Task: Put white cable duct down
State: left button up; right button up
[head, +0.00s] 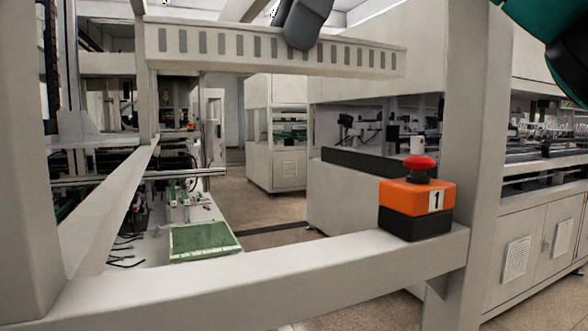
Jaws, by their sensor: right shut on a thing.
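The white cable duct (225,47) is a long, pale bar with a row of grey slots along its side. It spans the upper part of the head view, nearly level, dropping slightly toward its right end. My right gripper (299,44) is dark grey and comes down from the top edge onto the middle of the duct, shut on it. The fingertips are partly hidden by the duct. I cannot tell whether the duct's left end touches the post beside it. My left gripper is not in view.
A pale frame with a front beam (290,285) and a thick right post (470,150) stands close in front. An orange and black box with a red button (417,200) sits on the beam. A green board (203,242) lies beyond it. White machine cabinets (545,240) stand right.

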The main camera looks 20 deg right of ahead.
aim_at(349, 75)
notch_tip(349, 75, down, 18)
jog(key=shift+d+r, duration=0.1)
jog(key=shift+r, duration=0.15)
dwell(0.5)
jog(key=shift+f, duration=0.15)
jog(key=o, duration=1.1)
jog(key=shift+r, duration=0.3)
jog(key=v, duration=1.1)
jog(key=shift+s+d+r, duration=0.1)
jog(key=shift+d+r, duration=0.15)
jog(key=shift+r, duration=0.05)
